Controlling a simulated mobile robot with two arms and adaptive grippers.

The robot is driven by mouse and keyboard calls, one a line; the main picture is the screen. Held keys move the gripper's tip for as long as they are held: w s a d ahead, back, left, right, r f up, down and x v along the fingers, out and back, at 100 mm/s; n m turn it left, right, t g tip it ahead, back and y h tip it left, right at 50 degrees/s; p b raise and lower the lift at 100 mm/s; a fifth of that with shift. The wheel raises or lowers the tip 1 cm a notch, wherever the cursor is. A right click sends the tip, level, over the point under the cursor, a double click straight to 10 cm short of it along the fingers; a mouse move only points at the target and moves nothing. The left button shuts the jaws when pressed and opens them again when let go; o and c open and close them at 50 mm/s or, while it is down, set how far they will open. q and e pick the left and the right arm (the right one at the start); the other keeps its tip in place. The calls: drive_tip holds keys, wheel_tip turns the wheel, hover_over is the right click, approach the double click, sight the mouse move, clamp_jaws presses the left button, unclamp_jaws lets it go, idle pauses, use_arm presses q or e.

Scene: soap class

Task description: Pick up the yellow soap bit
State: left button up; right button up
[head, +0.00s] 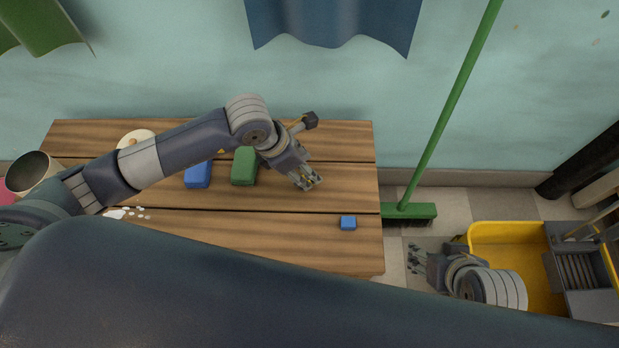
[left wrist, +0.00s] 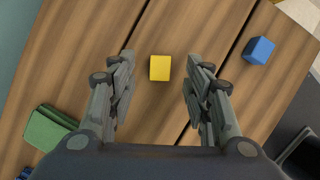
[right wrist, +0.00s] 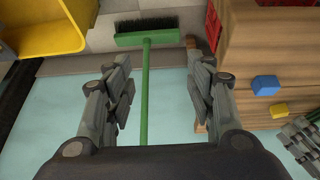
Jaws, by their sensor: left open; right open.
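The yellow soap bit (left wrist: 160,68) is a small block on the wooden table. In the left wrist view it lies between the two spread fingers of my left gripper, a little nearer the left finger. My left gripper (head: 308,181) is open and points down over the table; no finger is seen touching the bit. The yellow bit also shows in the right wrist view (right wrist: 278,110), beside my left gripper's fingers. In the head view my left gripper mostly hides it. My right gripper (head: 416,260) is open and empty, off the table's right side.
A small blue bit (head: 348,222) lies near the table's right edge. Green soap (head: 244,167) and blue soap (head: 197,175) lie left of my left gripper. A green broom (head: 445,118) leans on the wall, and a yellow bucket (head: 490,235) stands on the floor at right.

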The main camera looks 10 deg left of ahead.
use_arm(q)
drive_tip(key=b+x, duration=0.1)
drive_tip(key=x, duration=0.3)
drive_tip(key=shift+s, duration=0.1)
use_arm(e)
drive_tip(key=w+a+r+t, duration=0.1)
drive_tip(key=w+r+t, duration=0.1)
drive_tip(key=w, duration=0.3)
drive_tip(key=shift+w+a+r+t+y, duration=0.2)
drive_tip(key=shift+w+a+t+y, duration=0.05)
drive_tip(key=shift+a+t+y, duration=0.15)
use_arm(q)
drive_tip(key=shift+c, duration=0.2)
drive_tip(key=c, duration=0.8)
